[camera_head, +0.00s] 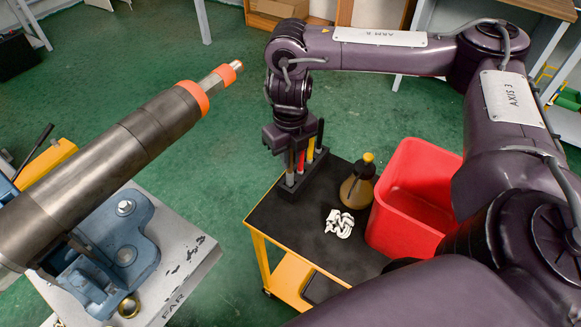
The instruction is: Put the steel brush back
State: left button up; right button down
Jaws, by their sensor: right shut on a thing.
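My right gripper (288,143) points straight down at the left side of the tool holder and is shut on a slim upright tool. I take this to be the steel brush (290,165); a greyish stretch of it shows below the fingers. The black tool holder (290,190) stands at the far left corner of the cart. The brush's lower end is at the holder, but I cannot tell how deep it sits. Other upright tools with red, yellow and black parts (310,150) stand close to its right. My left gripper is not in view.
At left, a steel pipe (110,150) with an orange-ringed end rests in a blue vise (125,230) on a grey bench.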

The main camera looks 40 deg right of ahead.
aim_at(290, 173)
jog(key=shift+f, duration=1.8)
jog(key=shift+b, duration=0.3)
jog(key=shift+f, duration=0.2)
jog(key=c, duration=1.4)
grip_release()
jog(key=shift+r, duration=0.15)
jog(key=shift+r, duration=0.35)
notch_tip(290, 173, up, 11)
jog(key=p, duration=0.4)
jog(key=shift+r+p, duration=0.2)
jog(key=shift+p, duration=0.1)
